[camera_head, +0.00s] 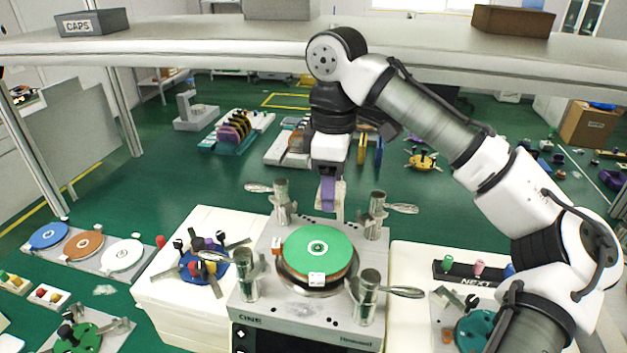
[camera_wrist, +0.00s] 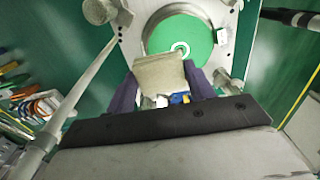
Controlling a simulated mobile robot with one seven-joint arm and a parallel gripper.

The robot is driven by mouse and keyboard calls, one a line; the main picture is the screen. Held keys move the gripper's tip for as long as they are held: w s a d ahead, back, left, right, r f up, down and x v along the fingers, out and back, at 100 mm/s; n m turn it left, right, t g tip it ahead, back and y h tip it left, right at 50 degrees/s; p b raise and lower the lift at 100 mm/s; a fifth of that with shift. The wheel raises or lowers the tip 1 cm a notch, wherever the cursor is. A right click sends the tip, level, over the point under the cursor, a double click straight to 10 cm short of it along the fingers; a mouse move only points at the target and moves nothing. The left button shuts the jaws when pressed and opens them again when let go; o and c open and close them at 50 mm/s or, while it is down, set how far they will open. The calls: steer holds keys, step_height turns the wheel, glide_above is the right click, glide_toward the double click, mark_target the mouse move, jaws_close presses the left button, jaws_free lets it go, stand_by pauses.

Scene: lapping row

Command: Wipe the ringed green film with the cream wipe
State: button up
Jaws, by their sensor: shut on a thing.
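The green film (camera_head: 305,262) is a round disc with a white ring mark at its centre, on the machine in the middle of the head view. It also shows at the top of the wrist view (camera_wrist: 199,28). My gripper (camera_head: 331,195) is behind the disc in the head view, pointing down. Its purple fingers are shut on the cream wipe (camera_wrist: 160,72), which covers the disc's near edge in the wrist view. A pale edge of the wipe (camera_head: 341,193) shows beside the fingers in the head view. I cannot tell whether the wipe touches the film.
Metal posts with levers, such as the front right one (camera_head: 369,297), stand around the disc on the machine plate (camera_head: 300,319). A shelf (camera_head: 220,49) crosses behind, above the machine.

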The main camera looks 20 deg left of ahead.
steer(key=shift+d+r, duration=0.15)
steer(key=shift+r, duration=3.35)
